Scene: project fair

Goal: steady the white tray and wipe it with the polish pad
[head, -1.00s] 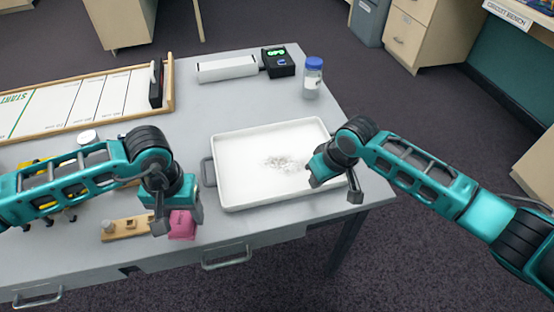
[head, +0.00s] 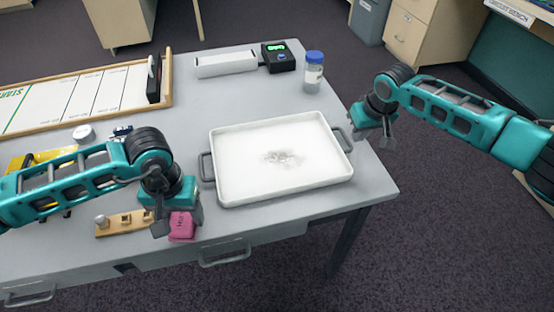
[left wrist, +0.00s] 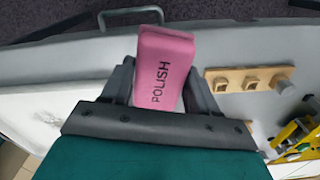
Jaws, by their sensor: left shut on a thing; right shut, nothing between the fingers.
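The white tray (head: 235,196) lies flat on the grey table with a grey smudge (head: 283,158) near its middle. Its left handle (head: 207,166) and right handle (head: 343,140) both show. My left gripper (head: 180,223) is shut on the pink polish pad (head: 182,228), left of the tray near the table's front edge. In the left wrist view the pad (left wrist: 165,65) sits between the fingers, its word POLISH readable, with the tray (left wrist: 30,105) to its left. My right gripper (head: 374,138) is shut and empty, just right of the tray's right handle, apart from the tray.
A wooden strip with pegs (head: 122,223) lies left of the pad. A blue-capped bottle (head: 313,75), a black box with a green display (head: 280,58) and a white bar (head: 226,66) stand behind the tray. A framed board (head: 75,95) and yellow item (head: 22,163) are at left.

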